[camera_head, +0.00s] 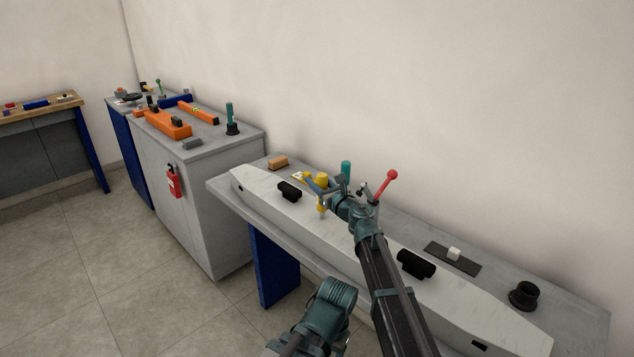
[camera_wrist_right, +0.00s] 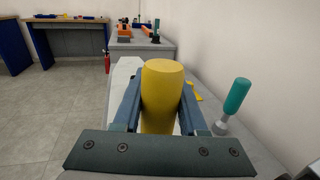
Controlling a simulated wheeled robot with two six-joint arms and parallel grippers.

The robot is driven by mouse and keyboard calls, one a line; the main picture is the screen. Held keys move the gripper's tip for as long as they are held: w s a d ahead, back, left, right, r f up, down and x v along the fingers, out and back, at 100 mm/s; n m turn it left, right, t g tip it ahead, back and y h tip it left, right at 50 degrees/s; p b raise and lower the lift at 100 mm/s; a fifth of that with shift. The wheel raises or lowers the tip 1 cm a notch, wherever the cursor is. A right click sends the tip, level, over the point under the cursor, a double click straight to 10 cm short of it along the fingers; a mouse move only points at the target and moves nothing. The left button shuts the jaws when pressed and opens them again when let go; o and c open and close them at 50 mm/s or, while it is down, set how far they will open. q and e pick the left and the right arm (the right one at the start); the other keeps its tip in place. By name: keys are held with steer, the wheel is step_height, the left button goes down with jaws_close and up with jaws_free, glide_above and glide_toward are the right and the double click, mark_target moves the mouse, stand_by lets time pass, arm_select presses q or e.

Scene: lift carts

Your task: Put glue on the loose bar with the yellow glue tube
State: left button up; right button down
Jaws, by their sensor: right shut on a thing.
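My right gripper (camera_head: 322,191) is shut on the yellow glue tube (camera_head: 321,180). In the right wrist view, the tube (camera_wrist_right: 161,92) stands upright between the two fingers (camera_wrist_right: 160,108). In the head view, its narrow lower end points down over the long pale bar (camera_head: 262,191). I cannot tell whether the tip touches the bar. The bar lies along the grey bench and carries two black handles (camera_head: 289,191) (camera_head: 416,264). My right forearm hides part of it. No glue shows on its visible surface. My left gripper's fingers are not in view.
A grey cabinet (camera_head: 222,215) with tools stands beyond.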

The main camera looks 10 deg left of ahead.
mark_target(325, 185)
steer(key=shift+s+d+r, duration=0.1)
steer(key=shift+s+d, duration=0.35)
steer(key=shift+d, duration=0.15)
steer(key=shift+s+d, duration=0.45)
steer(key=shift+d, duration=0.25)
